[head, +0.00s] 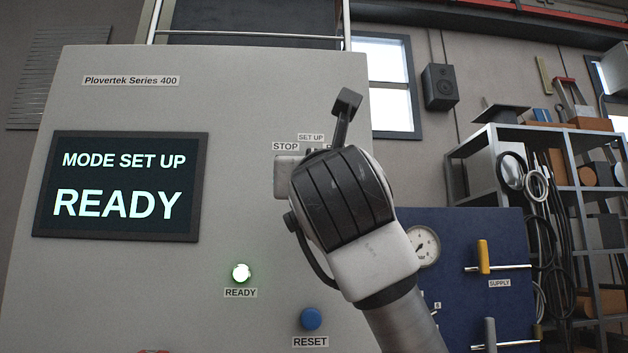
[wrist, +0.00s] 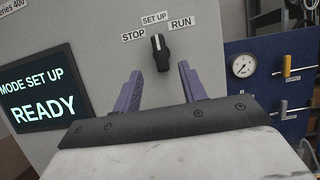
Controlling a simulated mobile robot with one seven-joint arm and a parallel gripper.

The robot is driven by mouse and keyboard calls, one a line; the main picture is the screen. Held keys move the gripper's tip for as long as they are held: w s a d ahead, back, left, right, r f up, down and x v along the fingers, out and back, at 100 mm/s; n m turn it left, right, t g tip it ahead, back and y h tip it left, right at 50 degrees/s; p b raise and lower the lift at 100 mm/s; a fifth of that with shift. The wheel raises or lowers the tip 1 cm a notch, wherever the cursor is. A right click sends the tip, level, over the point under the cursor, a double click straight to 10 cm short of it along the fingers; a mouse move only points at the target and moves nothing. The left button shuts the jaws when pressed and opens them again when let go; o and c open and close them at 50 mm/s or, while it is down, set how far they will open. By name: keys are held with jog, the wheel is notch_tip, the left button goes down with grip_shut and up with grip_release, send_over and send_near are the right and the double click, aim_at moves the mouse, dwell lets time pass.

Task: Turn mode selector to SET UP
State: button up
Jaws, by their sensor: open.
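The mode selector (wrist: 160,53) is a black knob on the grey panel, seen in the wrist view. Its white mark points up toward the SET UP label (wrist: 155,18), between STOP (wrist: 133,36) and RUN (wrist: 181,23). The display (head: 120,187) reads "MODE SET UP" and "READY". My gripper (wrist: 160,76) is open, its two purple fingers apart and the knob showing beyond the gap between them. Nothing is held, and the fingers appear clear of the knob. In the head view my gripper (head: 344,115) hides most of the selector.
A lit green READY lamp (head: 241,272) and a blue RESET button (head: 311,319) are lower on the panel. To the right are a blue board with a gauge (head: 422,246) and a yellow-handled supply valve (head: 484,257), then a loaded shelf (head: 520,137).

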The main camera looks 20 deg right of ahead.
jog(key=b+v, duration=0.1)
jog(key=v, duration=0.4)
jog(key=shift+s+f, duration=0.1)
jog(key=shift+s, duration=0.25)
